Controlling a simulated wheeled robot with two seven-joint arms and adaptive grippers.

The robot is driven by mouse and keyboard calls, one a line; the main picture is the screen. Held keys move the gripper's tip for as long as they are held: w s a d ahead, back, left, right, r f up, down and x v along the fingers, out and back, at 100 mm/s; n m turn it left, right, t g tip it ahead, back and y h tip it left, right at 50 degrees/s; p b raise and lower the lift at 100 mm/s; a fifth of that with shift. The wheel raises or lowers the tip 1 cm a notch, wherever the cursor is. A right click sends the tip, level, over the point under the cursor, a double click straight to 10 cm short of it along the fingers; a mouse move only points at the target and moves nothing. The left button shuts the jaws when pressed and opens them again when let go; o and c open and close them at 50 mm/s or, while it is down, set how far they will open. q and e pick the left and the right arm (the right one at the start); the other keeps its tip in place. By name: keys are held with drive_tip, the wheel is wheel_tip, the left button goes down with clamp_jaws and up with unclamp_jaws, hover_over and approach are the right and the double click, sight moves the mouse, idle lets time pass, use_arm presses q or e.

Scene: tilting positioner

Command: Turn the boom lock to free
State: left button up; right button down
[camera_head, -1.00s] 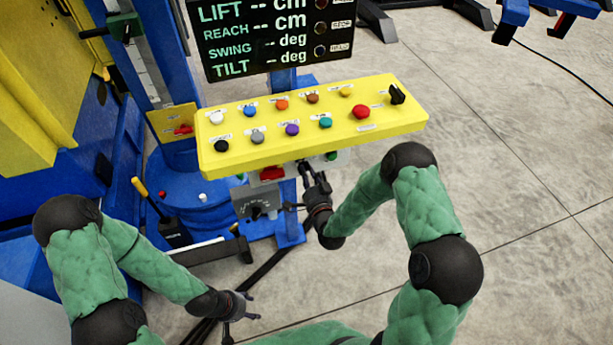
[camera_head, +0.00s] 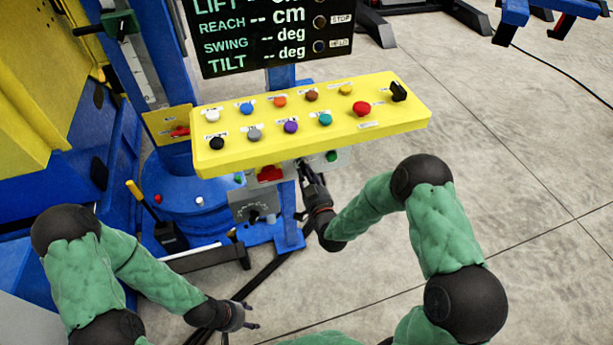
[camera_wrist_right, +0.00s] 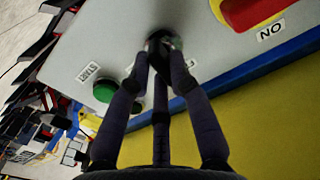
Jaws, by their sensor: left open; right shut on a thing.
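My right gripper (camera_head: 305,172) is just under the front edge of the yellow control panel (camera_head: 222,163). In the right wrist view its fingers (camera_wrist_right: 164,50) are shut on a small dark knob (camera_wrist_right: 158,37) on a grey panel face (camera_wrist_right: 110,35); the fingertips hide most of the knob. I cannot read which control the knob is. A red lever (camera_head: 180,131) on a yellow plate stands at the blue column, but I cannot tell whether it is the boom lock. My left gripper (camera_head: 250,315) is open and empty, low in the head view, away from the controls.
Beside the knob are a green button (camera_wrist_right: 105,90) and a red switch (camera_wrist_right: 255,10) near an ON label. Below the yellow panel is a grey plate with a dial (camera_head: 254,212). A display (camera_head: 265,38) stands behind.

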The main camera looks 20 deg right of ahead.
drive_tip(key=shift+n, duration=0.6)
drive_tip(key=c, duration=1.1)
unclamp_jaws()
drive_tip(key=s, duration=1.2)
drive_tip(key=shift+d, duration=0.2)
